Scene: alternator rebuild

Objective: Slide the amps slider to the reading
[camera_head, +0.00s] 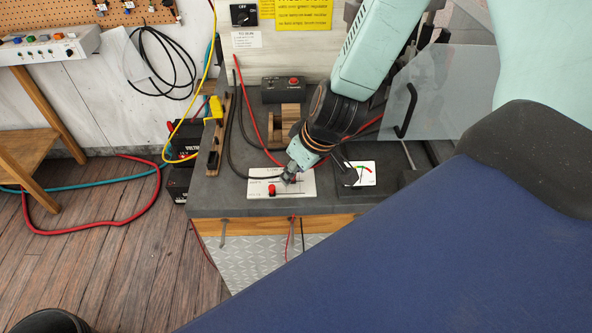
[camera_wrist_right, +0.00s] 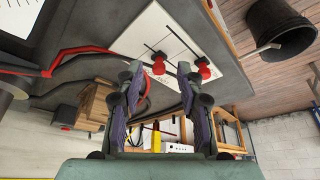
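A white slider panel (camera_head: 300,187) lies on the dark bench top near its front edge. It carries two dark slots with red knobs; the labels are too small to read. One red knob (camera_head: 271,190) shows in the head view. My right gripper (camera_head: 290,177) comes down over the panel's rear slot and hides its knob there. In the right wrist view, my right gripper (camera_wrist_right: 160,70) is open, with one red knob (camera_wrist_right: 158,66) between its fingertips and gaps beside it. The other red knob (camera_wrist_right: 203,68) is just outside the right finger. My left gripper is not in view.
A clear shield (camera_head: 430,95) stands at the right. A large blue surface fills the lower right.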

